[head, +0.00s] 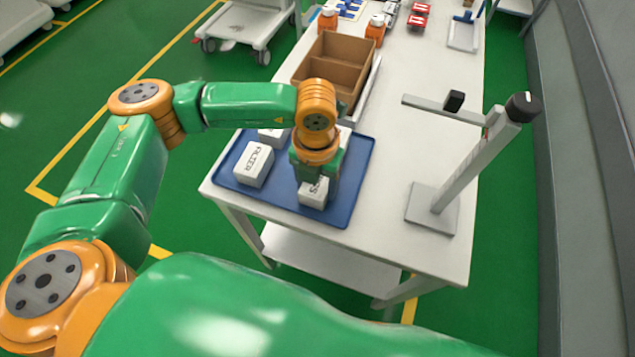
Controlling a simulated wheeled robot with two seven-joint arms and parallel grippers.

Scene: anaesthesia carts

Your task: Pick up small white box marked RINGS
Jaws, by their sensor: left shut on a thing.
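The small white box marked RINGS (314,195) is at the right part of the blue tray (345,207), near its front edge. Only the end of its lettering shows, because my left gripper (314,180) covers its upper part. My left gripper points down over the box and is shut on it. I cannot tell whether the box touches the tray or is slightly raised. A white box marked FILTER (254,165) lies on the tray to the left. My right gripper is not in view.
Another white box (273,137) lies partly hidden behind the gripper. A brown divided box (338,62) stands behind the tray. A grey stand (455,170) rises at the table's right. Orange jars (375,32) are farther back. The white table (385,215) is bare between tray and stand.

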